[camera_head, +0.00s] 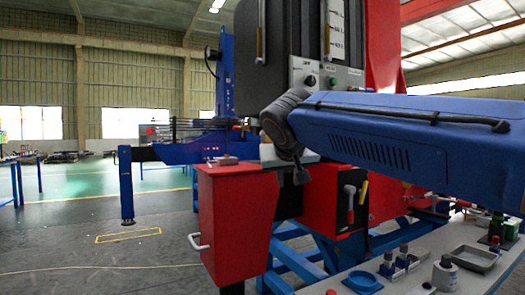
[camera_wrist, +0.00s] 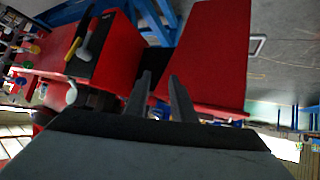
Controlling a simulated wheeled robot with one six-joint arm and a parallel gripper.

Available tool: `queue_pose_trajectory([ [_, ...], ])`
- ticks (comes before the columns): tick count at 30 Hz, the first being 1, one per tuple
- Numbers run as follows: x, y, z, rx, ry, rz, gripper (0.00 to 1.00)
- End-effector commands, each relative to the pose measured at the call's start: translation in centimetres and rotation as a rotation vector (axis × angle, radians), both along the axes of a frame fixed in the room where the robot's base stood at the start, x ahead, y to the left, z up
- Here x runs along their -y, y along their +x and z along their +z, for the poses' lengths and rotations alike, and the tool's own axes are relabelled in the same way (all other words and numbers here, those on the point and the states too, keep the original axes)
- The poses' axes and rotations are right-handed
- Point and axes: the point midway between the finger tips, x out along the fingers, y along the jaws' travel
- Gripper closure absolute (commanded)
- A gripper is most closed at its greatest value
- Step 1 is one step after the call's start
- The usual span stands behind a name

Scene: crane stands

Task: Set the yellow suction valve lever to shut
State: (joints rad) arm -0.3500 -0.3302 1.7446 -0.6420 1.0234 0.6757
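The yellow lever (camera_head: 363,191) stands nearly upright, tilted a little, on the dark front panel of a red cabinet in the head view. A pale grey-handled lever (camera_head: 350,190) is just left of it. In the wrist view the yellow lever (camera_wrist: 73,48) is at the upper left, beside the grey one (camera_wrist: 87,45). My gripper (camera_head: 300,178) hangs to the left of both levers, apart from them. In the wrist view its two fingers (camera_wrist: 160,78) stand apart with nothing between them. The lever's pivot is too small to make out clearly.
A red box (camera_head: 236,225) with a white handle stands left of the panel, close to my gripper. A bench (camera_head: 420,265) at lower right holds bottles and a grey tray (camera_head: 474,258). Blue frame legs run below the cabinet. Open floor (camera_head: 110,265) lies to the left.

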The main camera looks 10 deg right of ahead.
Motion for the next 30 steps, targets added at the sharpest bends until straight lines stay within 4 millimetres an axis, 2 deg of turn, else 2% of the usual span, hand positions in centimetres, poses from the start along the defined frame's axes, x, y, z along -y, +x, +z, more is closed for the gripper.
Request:
queue_pose_trajectory([
  [1, -1.4, 1.9, 2.4, 0.045, 0.002, -0.006, 0.77],
  [3, -2.9, 3.8, 5.6, 0.108, 0.009, -0.022, 0.77],
  [6, -4.6, 5.9, 9.1, 0.182, 0.022, -0.041, 0.77],
  [9, -5.9, 7.1, 11.5, 0.236, 0.034, -0.054, 0.77],
  [12, -6.6, 7.7, 12.8, 0.266, 0.042, -0.062, 0.77],
  [15, -6.7, 8.2, 13.0, 0.275, 0.044, -0.064, 0.77],
  [20, -6.1, 9.5, 12.4, 0.273, 0.044, -0.067, 0.77],
  [30, -4.3, 14.7, 10.0, 0.271, 0.043, -0.067, 0.77],
])
